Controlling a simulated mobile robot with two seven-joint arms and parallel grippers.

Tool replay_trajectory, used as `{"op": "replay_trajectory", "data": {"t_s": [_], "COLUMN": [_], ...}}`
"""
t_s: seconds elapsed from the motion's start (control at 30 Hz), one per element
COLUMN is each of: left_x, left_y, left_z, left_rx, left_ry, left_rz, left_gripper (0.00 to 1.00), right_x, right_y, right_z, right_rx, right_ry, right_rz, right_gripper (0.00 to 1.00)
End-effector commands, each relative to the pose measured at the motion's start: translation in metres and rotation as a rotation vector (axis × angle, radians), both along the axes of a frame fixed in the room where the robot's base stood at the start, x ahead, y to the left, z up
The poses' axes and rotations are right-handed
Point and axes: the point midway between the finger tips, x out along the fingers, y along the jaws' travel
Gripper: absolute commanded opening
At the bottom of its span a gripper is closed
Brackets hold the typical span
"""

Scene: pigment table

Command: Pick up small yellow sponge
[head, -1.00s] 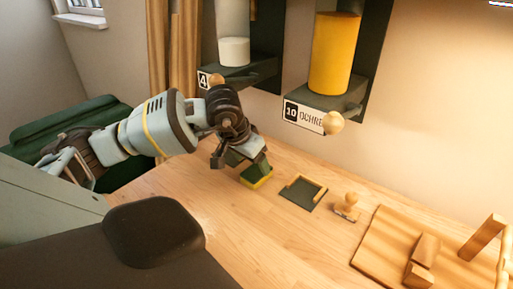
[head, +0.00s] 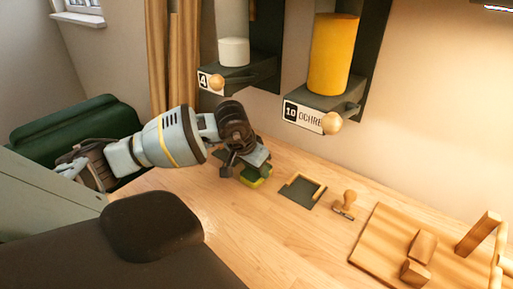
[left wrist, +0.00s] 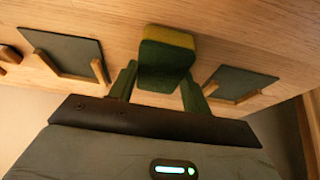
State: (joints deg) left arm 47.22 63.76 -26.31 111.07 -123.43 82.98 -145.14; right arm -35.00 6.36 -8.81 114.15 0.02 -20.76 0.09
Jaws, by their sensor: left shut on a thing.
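The small yellow sponge (head: 257,182) has a green layer and shows near the back left of the wooden table in the head view. In the left wrist view, the sponge (left wrist: 165,60) sits between the two green fingers of my left gripper (left wrist: 158,88). My left gripper (head: 252,169) is shut on it from both sides. The fingers partly hide the sponge in the head view. I cannot tell clearly whether it touches the table. My right gripper is not in view.
A dark tray with a wooden rim (head: 302,190) lies right of the sponge, then a wooden stamp (head: 344,204) and a wooden board (head: 378,240) with blocks. Pigment dispensers, one with an ochre cylinder (head: 332,55), hang above. The table's front middle is clear.

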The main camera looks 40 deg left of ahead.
Motion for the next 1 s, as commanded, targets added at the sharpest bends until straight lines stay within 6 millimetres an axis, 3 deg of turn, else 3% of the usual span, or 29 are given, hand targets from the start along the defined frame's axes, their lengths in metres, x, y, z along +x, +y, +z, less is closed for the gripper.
{"op": "replay_trajectory", "data": {"t_s": [0.43, 0.73, 1.0], "left_x": [0.0, 0.001, -0.011], "left_y": [0.0, 0.0, -0.066], "left_z": [0.005, 0.037, 0.04], "left_rx": [0.001, 0.001, -0.002], "left_ry": [0.0, -0.002, 0.0], "left_rz": [0.0, -0.001, -0.007], "left_gripper": [0.28, 0.28, 0.28], "right_x": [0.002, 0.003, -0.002], "right_y": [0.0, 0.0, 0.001], "right_z": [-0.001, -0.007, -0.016], "right_rx": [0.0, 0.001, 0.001], "right_ry": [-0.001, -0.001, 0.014], "right_rz": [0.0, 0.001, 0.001], "right_gripper": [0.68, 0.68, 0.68]}}
